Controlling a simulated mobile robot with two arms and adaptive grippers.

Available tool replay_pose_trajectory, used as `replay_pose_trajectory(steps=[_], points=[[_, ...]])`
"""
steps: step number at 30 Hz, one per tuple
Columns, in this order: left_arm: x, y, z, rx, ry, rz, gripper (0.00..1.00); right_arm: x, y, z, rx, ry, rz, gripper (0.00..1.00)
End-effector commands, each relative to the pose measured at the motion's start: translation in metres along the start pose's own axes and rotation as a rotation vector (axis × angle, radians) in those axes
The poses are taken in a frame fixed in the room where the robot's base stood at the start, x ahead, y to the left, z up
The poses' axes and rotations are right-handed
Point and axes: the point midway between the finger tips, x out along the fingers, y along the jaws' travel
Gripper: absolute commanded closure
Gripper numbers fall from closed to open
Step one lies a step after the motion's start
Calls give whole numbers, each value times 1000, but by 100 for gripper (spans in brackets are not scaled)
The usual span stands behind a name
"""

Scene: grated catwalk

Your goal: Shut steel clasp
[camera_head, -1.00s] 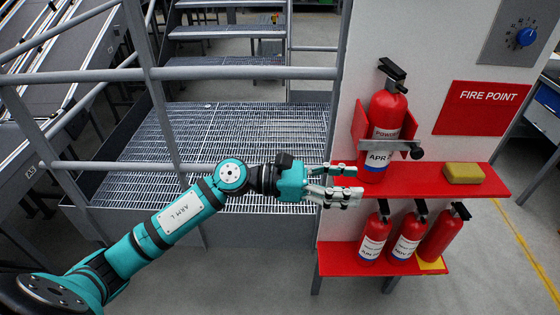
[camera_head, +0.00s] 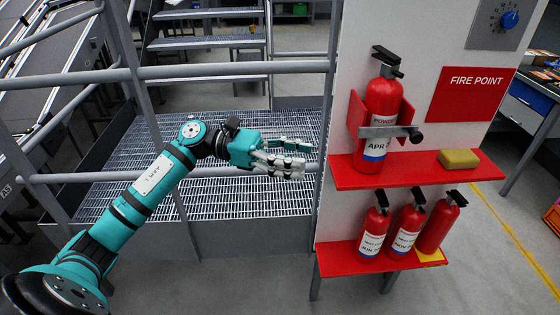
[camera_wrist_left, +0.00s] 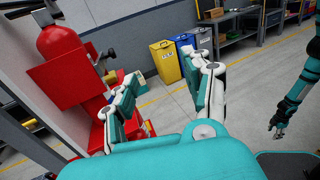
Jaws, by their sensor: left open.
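The steel clasp (camera_head: 388,132) is a grey bar with a dark knob at its right end. It lies across the front of the upper red fire extinguisher (camera_head: 382,105), level with the red bracket's (camera_head: 356,112) sides. Whether it is latched cannot be told. In the left wrist view the knob shows beside the extinguisher (camera_wrist_left: 58,48). My left gripper (camera_head: 303,157) is open and empty, left of the upper shelf and apart from the clasp. Its spread fingers also show in the left wrist view (camera_wrist_left: 165,70). My right gripper (camera_wrist_left: 278,124) is small at that view's right edge; its fingers are unclear.
The upper red shelf (camera_head: 425,170) holds the bracket and a yellow sponge-like block (camera_head: 458,158). Several extinguishers stand on the lower shelf (camera_head: 345,261). Grey railings (camera_head: 230,70) run behind my left arm. Yellow and blue bins (camera_wrist_left: 166,62) stand farther off on open floor.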

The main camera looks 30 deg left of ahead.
Motion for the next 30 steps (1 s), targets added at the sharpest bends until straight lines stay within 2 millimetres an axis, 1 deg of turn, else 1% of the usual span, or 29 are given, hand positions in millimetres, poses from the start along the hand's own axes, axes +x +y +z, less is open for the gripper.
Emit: replay_pose_trajectory(steps=[1, 3, 9, 26, 28, 29, 30], points=[[-9, 1, -4, 0, 2, 3, 50, 7, 0, 1, 0, -1, 0, 50], [-18, 0, -3, 0, 2, 2, 50, 10, 0, 2, 0, -1, 0, 50], [-31, 0, -1, 0, 0, 0, 50, 14, 0, 2, 0, -1, 0, 50], [-33, 0, 0, -2, -1, 2, 50, 14, 0, 2, 0, -1, 0, 50], [-33, 5, -4, -38, -22, 18, 50, 14, -1, 2, 0, -1, 0, 50], [-34, 10, -8, -73, -42, 35, 50, 14, -1, 2, 0, -1, 0, 50], [-35, 20, -16, -142, -83, 68, 50, 14, -1, 2, 0, -1, 0, 50]])
